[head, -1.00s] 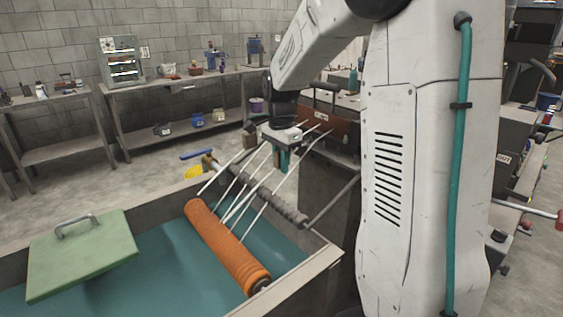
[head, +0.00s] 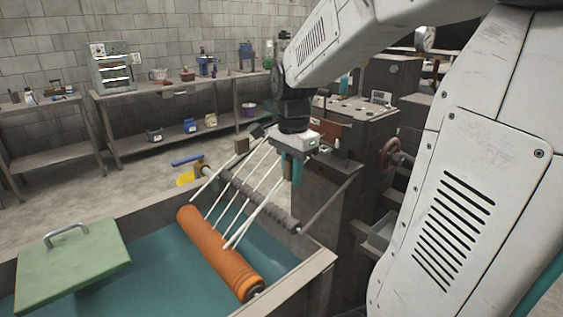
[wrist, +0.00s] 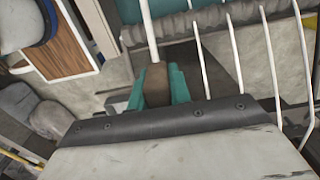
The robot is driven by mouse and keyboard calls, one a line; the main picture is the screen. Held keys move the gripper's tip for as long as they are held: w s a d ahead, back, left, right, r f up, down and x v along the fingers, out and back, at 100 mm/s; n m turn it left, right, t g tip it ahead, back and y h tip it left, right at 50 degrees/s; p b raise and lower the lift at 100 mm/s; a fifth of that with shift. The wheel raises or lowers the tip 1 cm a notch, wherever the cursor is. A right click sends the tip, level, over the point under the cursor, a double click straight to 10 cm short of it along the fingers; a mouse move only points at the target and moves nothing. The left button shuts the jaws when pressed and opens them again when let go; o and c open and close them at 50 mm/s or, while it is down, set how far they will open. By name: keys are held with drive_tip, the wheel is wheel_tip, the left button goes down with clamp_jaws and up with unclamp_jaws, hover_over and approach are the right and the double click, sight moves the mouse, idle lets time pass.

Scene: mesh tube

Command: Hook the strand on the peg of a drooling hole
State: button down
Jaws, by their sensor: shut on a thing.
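My gripper (head: 291,169) hangs over the far right side of the teal tank, by a grey grooved bar (head: 262,200). Its teal fingers are shut on a brown block-like piece (wrist: 156,84), from which a white strand (wrist: 149,30) runs upward in the wrist view. Several other white strands (head: 236,207) run from the orange roller (head: 222,255) over the bar toward my gripper's side. The grooved bar also crosses the top of the wrist view (wrist: 185,27). I cannot make out the peg or the hole in either view.
The teal tank (head: 160,262) has a raised rim and a green lid with a handle (head: 72,268) at its left. A machine cabinet (head: 325,185) stands close behind and right of my gripper. Workbenches (head: 175,92) line the back wall, with open floor before them.

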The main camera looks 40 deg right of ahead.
drive_tip(key=s+a+r, duration=0.1)
drive_tip(key=s+r, duration=0.3)
drive_tip(key=r, duration=0.1)
idle(0.8)
drive_tip(key=w+d+f, duration=0.5)
drive_tip(key=f, duration=0.1)
drive_tip(key=shift+w, duration=0.15)
idle(0.6)
drive_tip(key=shift+f, duration=1.65)
idle(1.6)
drive_tip(key=c, duration=1.2)
unclamp_jaws()
